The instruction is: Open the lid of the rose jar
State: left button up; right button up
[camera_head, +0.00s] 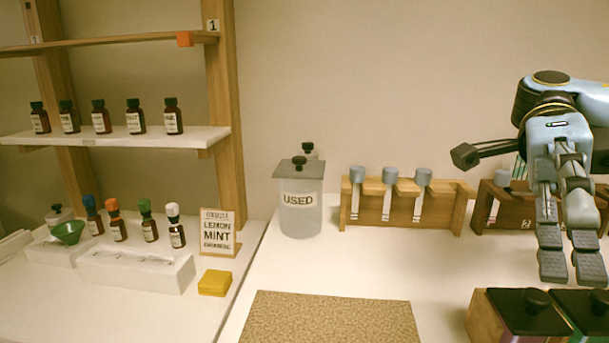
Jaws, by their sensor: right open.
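Two jars with black knobbed lids stand at the bottom right edge, cut off by the frame. The left one shows a purplish body under its black lid (528,312); the right one shows a green body under its lid (590,308). Both lids are on. No label shows, so I cannot tell for certain which is the rose jar. My right gripper (571,268) is open and empty, pointing down, and appears above and behind the jars' lids, apart from them. My left gripper is not in view.
A clear jar marked USED (300,212) stands mid-table. A wooden rack (400,214) holds grey-capped droppers; a darker rack (480,218) is behind my right gripper. A speckled mat (330,320) lies in front. Shelves with brown bottles (101,118) are at left.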

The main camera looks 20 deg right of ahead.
aim_at(528, 311)
jog(key=k+j, duration=0.2)
jog(key=j, duration=0.2)
jog(key=k+j, duration=0.2)
jog(key=j, duration=0.2)
jog(key=k+j, duration=0.2)
jog(key=j, duration=0.2)
